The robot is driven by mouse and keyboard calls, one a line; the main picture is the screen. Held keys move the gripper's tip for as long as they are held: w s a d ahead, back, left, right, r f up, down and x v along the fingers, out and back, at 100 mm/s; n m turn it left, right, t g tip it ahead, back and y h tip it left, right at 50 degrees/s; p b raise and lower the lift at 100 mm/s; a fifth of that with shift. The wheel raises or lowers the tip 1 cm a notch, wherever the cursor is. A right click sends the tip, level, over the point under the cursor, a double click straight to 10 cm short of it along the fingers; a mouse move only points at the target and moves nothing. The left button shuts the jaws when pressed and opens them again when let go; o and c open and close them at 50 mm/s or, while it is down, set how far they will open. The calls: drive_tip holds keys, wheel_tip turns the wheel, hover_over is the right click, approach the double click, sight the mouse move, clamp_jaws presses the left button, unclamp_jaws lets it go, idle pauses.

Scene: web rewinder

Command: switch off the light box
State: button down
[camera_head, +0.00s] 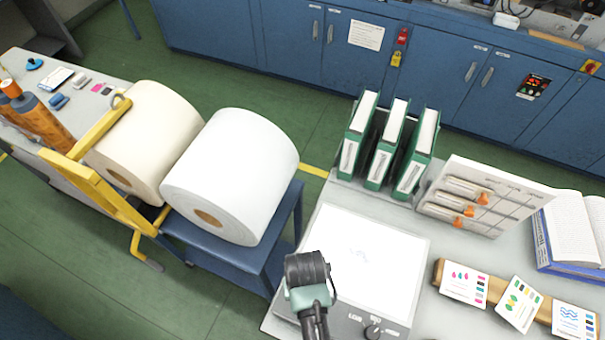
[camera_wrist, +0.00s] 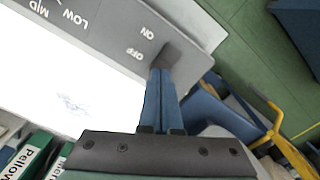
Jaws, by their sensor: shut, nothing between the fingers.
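The light box (camera_head: 362,246) lies on the grey table, with a bright white panel and a grey front strip. The panel glows white in the wrist view (camera_wrist: 70,80). A dark grey switch (camera_wrist: 186,54) stands on the strip beside the ON and OFF labels. My gripper (camera_wrist: 164,72) is shut and empty, its blue fingertips at the switch next to OFF; I cannot tell whether they touch. In the head view my wrist covers the switch and the fingertips. A black knob (camera_head: 374,332) sits on the strip near the LOW and MID labels.
Green binders (camera_head: 384,150), a sample rack (camera_head: 478,198), an open book (camera_head: 572,230) and colour cards (camera_head: 520,303) stand behind and right of the box. Left is a blue cart (camera_head: 283,226) with large white rolls (camera_head: 232,172). Green floor separates it from blue cabinets (camera_head: 330,52).

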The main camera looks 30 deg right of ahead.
drive_tip(key=shift+f+b, duration=0.5)
drive_tip(key=shift+f, duration=0.25)
idle(0.3)
wheel_tip(320, 180, up, 7)
drive_tip(key=p, duration=0.7)
drive_tip(key=shift+r+p, duration=0.1)
drive_tip(key=shift+p, duration=0.25)
drive_tip(key=shift+w, duration=0.1)
